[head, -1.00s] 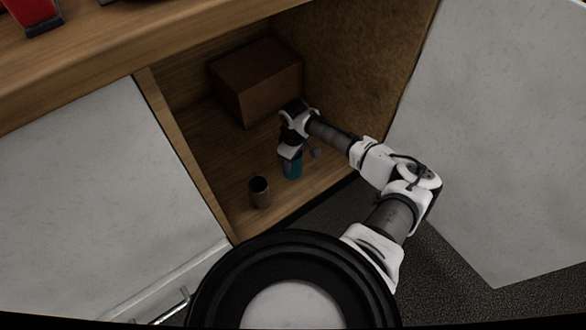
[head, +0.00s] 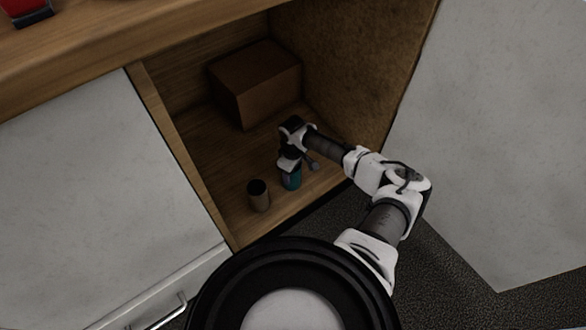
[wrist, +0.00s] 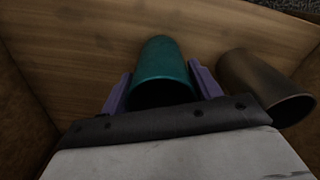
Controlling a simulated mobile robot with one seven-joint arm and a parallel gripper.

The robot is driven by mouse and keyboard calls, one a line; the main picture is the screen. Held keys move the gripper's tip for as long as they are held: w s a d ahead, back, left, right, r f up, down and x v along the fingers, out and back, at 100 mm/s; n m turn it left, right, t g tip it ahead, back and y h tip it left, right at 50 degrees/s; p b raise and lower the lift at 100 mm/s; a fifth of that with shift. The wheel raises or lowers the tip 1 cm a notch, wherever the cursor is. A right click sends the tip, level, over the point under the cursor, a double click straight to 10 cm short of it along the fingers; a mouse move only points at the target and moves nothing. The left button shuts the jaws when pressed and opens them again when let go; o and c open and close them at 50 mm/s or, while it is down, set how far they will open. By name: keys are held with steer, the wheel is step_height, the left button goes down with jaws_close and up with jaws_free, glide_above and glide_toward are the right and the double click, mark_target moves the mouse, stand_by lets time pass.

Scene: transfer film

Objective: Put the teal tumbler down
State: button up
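The teal tumbler (head: 291,181) is upright in the open cabinet compartment, near its front edge. My gripper (head: 290,165) is above it, pointing down, and covers its upper part in the head view. In the wrist view the tumbler (wrist: 160,62) is between the two purple fingers (wrist: 160,90), which look pressed against its sides. Its base is close to the cabinet floor (head: 225,165); I cannot tell whether it touches.
A brown cup (head: 259,196) stands left of the tumbler in the head view; it is at the right in the wrist view (wrist: 266,88). A brown box (head: 256,84) is at the back. An open white door (head: 500,140) is at the right.

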steer(key=shift+o, duration=1.2)
steer(key=shift+r, duration=0.1)
step_height(320, 180, up, 12)
steer(key=p, duration=0.3)
steer(key=shift+r, duration=0.15)
